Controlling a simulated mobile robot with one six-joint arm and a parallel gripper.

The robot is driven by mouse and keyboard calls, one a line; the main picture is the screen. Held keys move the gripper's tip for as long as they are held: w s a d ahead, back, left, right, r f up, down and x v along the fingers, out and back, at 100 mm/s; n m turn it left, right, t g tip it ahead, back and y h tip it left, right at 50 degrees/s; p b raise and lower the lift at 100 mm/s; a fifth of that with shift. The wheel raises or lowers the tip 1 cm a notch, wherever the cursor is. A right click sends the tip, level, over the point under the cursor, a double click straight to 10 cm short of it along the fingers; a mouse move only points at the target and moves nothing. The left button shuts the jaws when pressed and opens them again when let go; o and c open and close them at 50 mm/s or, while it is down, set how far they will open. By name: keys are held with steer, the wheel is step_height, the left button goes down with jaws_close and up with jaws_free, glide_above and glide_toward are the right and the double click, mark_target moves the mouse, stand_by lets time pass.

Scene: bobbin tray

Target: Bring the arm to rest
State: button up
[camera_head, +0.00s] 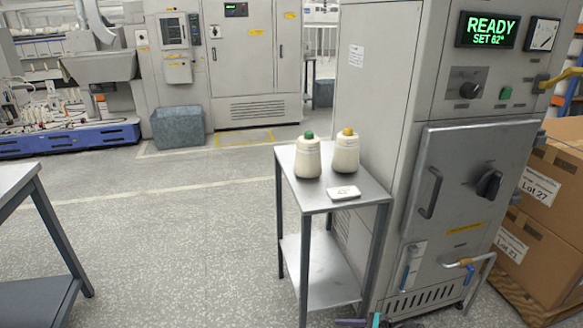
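A small metal side table (318,200) stands at the centre right. On its top are a cream bobbin with a green tip (307,160) and a cream bobbin with a yellow tip (346,154), both upright and a little apart. A small white device or tag (344,193) lies flat in front of them.
Cardboard boxes (552,185) are at the far right. Another metal table (20,180) is at the left edge. The floor (180,250) between the tables is clear.

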steer(key=s+a+n+g+h+p, duration=0.25)
steer(key=s+a+n+g, duration=0.35)
steer(key=s, duration=0.5)
steer(key=s+a+n+g+h+p, duration=0.2)
steer(key=s+a+n+p, duration=0.15)
steer(key=s+a, duration=0.6)
steer(key=s+d+n+g+h, duration=0.2)
steer(key=s+d+n+h, duration=0.3)
steer(key=s, duration=0.7)
steer(key=s+d+n+h, duration=0.2)
steer(key=d+n+h, duration=0.1)
steer(key=d+n, duration=0.5)
steer(key=shift+s+d+r, duration=0.25)
steer(key=shift+s+d, duration=0.15)
steer(key=shift+d, duration=0.1)
steer(key=shift+c, duration=0.6)
